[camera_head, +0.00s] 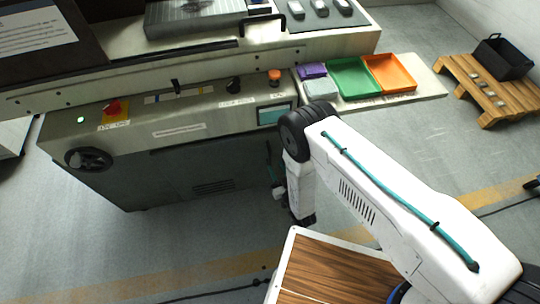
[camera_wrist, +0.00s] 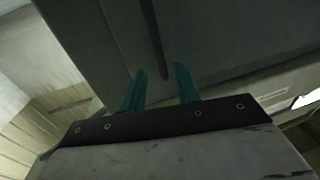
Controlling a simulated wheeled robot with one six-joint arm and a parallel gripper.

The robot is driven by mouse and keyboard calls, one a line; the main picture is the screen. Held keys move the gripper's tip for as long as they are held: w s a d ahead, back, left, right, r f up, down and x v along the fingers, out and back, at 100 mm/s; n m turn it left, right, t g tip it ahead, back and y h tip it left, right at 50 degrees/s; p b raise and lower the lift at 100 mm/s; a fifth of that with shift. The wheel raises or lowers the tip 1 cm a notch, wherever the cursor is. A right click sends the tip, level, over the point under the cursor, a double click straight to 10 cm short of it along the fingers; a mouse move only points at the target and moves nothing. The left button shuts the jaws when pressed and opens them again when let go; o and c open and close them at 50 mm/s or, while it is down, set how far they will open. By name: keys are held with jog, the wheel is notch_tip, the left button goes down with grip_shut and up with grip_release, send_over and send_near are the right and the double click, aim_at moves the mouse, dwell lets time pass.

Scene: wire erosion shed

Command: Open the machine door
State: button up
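The machine (camera_head: 180,125) is a pale, long body with a grey lower cabinet, filling the left and middle of the head view. A black bar handle (camera_head: 262,20) stands on its upper front edge, behind the panel. I cannot tell for sure which part is the door. My gripper (camera_head: 270,165) is low in front of the cabinet's right part, largely hidden by my arm. In the wrist view, its two teal fingers (camera_wrist: 160,88) are apart with nothing between them. Beyond them is a grey surface (camera_wrist: 210,35) with a dark narrow strip (camera_wrist: 152,40); contact is not visible.
The front panel carries a red button (camera_head: 112,107), a black handwheel (camera_head: 88,159) and a small screen (camera_head: 274,114). A side shelf holds green (camera_head: 352,77) and orange (camera_head: 390,73) trays. A wooden pallet (camera_head: 488,88) bears a black crate (camera_head: 503,58). Floor is clear at lower left.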

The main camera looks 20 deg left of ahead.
aim_at(270, 157)
jog(key=x, duration=0.7)
grip_shut()
